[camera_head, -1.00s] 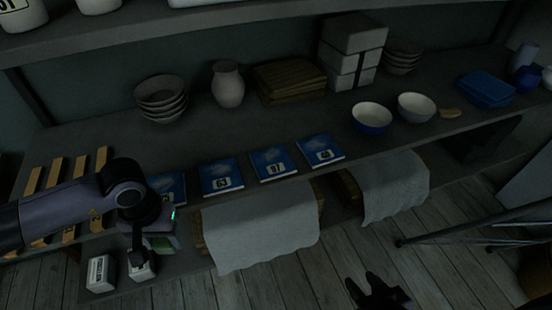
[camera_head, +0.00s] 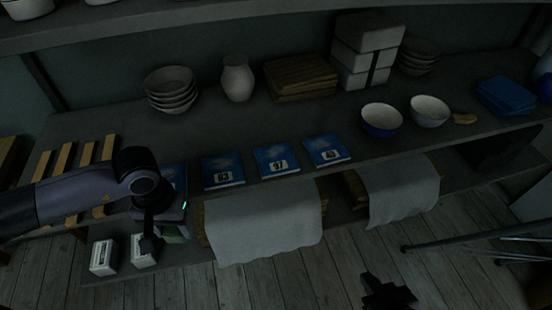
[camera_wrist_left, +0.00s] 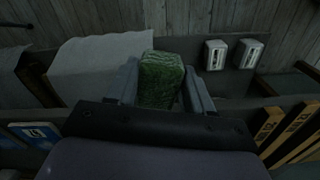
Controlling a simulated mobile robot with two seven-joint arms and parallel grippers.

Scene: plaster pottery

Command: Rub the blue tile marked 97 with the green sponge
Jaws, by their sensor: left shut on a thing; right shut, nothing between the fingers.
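The blue tile marked 97 (camera_head: 277,161) lies on the shelf near its front edge, between the tile marked 63 (camera_head: 223,170) and another numbered blue tile (camera_head: 327,151). My left gripper (camera_wrist_left: 160,82) is shut on the green sponge (camera_wrist_left: 161,77), which sits between its fingers in the left wrist view. In the head view the left gripper is at the shelf's front edge, left of the tile marked 97 and apart from it; my arm mostly hides the sponge. My right gripper (camera_head: 388,292) is shut and empty at the bottom, over the floor.
A fourth blue tile (camera_head: 175,176) is partly hidden behind my left arm. White cloths (camera_head: 262,222) hang below the front edge. Two small white boxes (camera_head: 104,257) stand on the lower shelf. Bowls (camera_head: 381,119), a vase (camera_head: 237,78) and boards (camera_head: 300,76) stand farther back.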

